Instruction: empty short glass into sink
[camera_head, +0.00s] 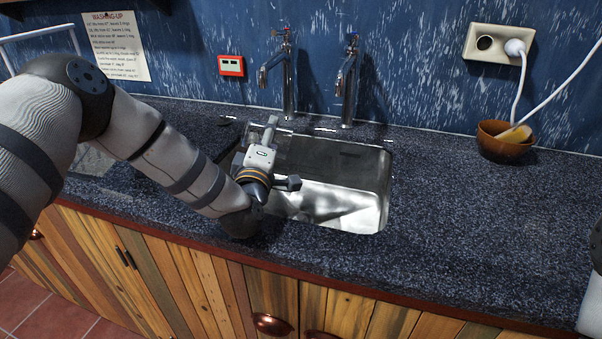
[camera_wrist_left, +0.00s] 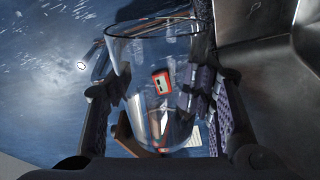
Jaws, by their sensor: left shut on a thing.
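The short glass (camera_wrist_left: 160,85) is clear and shows in the left wrist view between the two fingers of my left gripper (camera_wrist_left: 158,60). The gripper is shut on the glass's sides, and its rim faces the top of that view. I see no liquid clearly inside. In the head view my left gripper (camera_head: 268,130) is over the left part of the sink (camera_head: 340,208), a steel basin set in the counter. My right gripper is out of view.
Two taps (camera_head: 287,75) (camera_head: 348,85) stand behind the sink. A brown bowl (camera_head: 505,148) with a yellowish thing in it is at the back right, below a socket (camera_head: 497,44) with a white cable. The speckled counter (camera_head: 455,230) right of the sink is clear.

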